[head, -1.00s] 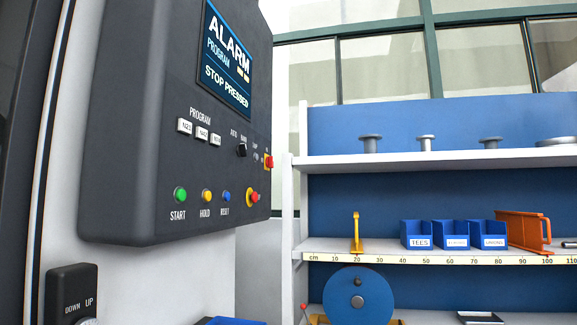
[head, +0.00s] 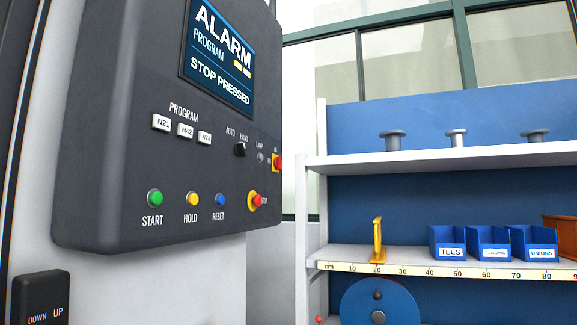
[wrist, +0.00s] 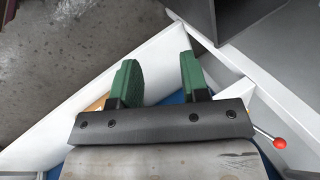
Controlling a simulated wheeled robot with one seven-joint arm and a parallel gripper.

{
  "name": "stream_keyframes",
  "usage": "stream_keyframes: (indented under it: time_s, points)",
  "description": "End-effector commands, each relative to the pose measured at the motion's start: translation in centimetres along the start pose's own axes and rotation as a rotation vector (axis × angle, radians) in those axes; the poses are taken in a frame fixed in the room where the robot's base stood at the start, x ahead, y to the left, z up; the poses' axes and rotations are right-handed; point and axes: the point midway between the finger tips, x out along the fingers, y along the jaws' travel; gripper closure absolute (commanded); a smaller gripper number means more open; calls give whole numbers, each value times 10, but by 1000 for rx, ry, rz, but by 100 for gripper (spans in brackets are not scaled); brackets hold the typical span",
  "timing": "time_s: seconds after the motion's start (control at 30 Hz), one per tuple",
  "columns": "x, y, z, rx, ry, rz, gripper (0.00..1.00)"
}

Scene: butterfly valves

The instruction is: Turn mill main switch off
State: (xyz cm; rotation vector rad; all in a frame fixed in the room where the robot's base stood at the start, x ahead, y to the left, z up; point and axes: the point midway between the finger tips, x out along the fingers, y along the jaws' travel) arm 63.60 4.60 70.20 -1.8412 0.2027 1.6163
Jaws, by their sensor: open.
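The mill's dark control panel (head: 110,130) fills the left of the head view. The red main switch on a yellow plate (head: 277,163) sits at its right edge, with small ON and OFF lettering too blurred to read its setting. Below it is the red stop button (head: 256,201) on a yellow ring. The screen (head: 222,55) reads ALARM, PROGRAM, STOP PRESSED. My gripper (wrist: 160,75) shows only in the wrist view, its two green fingers apart and nothing between them. The main switch does not show in the wrist view.
A shelf unit (head: 420,165) stands right of the panel, with blue bins (head: 447,243), a yellow clamp-like item (head: 377,240) and a blue disc (head: 380,305). A down/up switch box (head: 40,300) is at lower left. White panels and a red-knobbed lever (wrist: 281,143) lie near my gripper.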

Motion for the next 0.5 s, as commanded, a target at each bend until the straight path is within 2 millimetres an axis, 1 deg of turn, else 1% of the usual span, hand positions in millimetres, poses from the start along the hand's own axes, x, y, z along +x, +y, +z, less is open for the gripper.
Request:
stream_keyframes:
  time_s: [0.03, 0.17, 0.2, 0.27, 0.3, 0.37, 0.4, 0.47, 0.5]
  points:
    - [-11, -20, -14, 47, 3, -37, 58]
    - [-46, -68, -40, 196, -10, -144, 58]
    - [-58, -83, -47, 241, -18, -178, 58]
    - [-77, -104, -57, 308, -33, -226, 58]
    - [-91, -119, -64, 352, -45, -258, 58]
    - [-112, -140, -73, 416, -67, -306, 58]
    - [-126, -154, -78, 458, -83, -337, 58]
    - [-150, -175, -86, 519, -112, -383, 58]
    - [-166, -189, -91, 558, -132, -412, 58]
